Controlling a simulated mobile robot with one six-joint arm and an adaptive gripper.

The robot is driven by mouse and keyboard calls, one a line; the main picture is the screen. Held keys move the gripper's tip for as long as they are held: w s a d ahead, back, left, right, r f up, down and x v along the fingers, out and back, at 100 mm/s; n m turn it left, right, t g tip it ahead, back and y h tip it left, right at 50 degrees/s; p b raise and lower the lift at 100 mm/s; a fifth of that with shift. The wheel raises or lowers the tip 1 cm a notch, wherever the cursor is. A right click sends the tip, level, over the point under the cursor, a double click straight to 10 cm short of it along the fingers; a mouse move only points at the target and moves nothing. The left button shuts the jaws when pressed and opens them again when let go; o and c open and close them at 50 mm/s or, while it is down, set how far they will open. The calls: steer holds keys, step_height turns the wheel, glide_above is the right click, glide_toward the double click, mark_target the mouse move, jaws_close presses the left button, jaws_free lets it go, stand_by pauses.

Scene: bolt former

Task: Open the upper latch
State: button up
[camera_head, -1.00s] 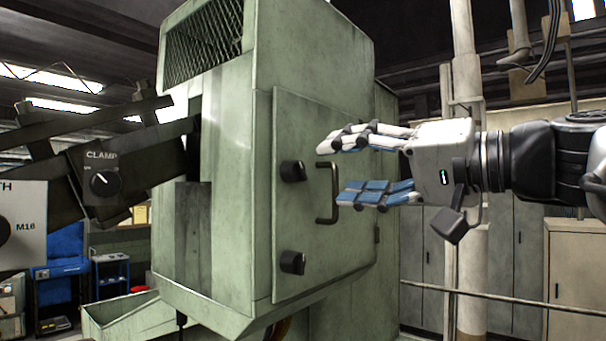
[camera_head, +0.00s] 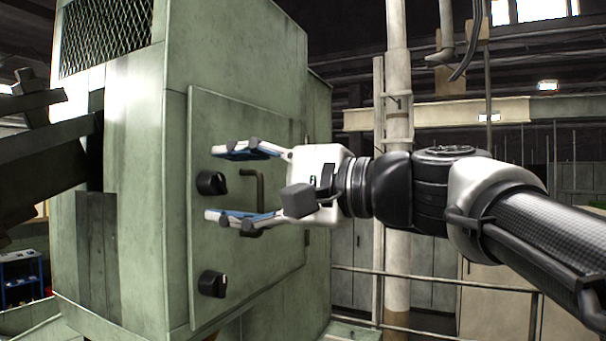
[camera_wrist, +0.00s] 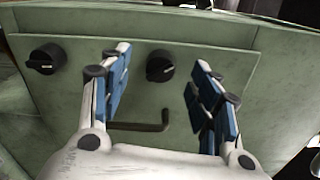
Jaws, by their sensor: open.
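The upper latch (camera_head: 211,183) is a round black knob on the green door panel (camera_head: 225,120), left of the door handle. In the wrist view the upper latch (camera_wrist: 160,66) shows between my fingers, with a short pale mark on its face. My gripper (camera_head: 219,183) is open and turned sideways, one finger above the latch's height and one below it. Both fingers, with blue pads, appear apart from the knob; the exact gap to the panel is unclear. The lower latch (camera_head: 212,284) is a like knob further down, at the left in the wrist view (camera_wrist: 47,58).
A dark bent-bar handle (camera_head: 259,190) sticks out from the door behind my fingers. It shows between them in the wrist view (camera_wrist: 140,126). A railing (camera_head: 440,285) and a pale post (camera_head: 398,150) stand to the right. A dark chute (camera_head: 45,150) is at the left.

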steer(key=x, duration=0.2)
steer(key=shift+a+r+p, duration=0.1)
steer(key=shift+a+p, duration=0.25)
steer(key=shift+a, duration=0.05)
steer(key=n+b, duration=0.2)
steer(key=shift+w+d+f+b, duration=0.2)
steer(key=shift+f+b, duration=0.1)
steer(key=shift+f, duration=0.1)
steer(key=shift+n+b, duration=0.6)
steer(key=shift+n, duration=0.5)
steer(key=shift+s+d+n+b, duration=0.15)
steer(key=shift+d+n+b, duration=0.1)
steer(key=shift+n+b, duration=0.75)
steer(key=shift+a+r+n, duration=0.15)
steer(key=shift+r+n, duration=0.1)
steer(key=shift+n, duration=0.45)
steer(key=shift+r, duration=0.1)
steer(key=shift+c, duration=0.2)
jaws_close()
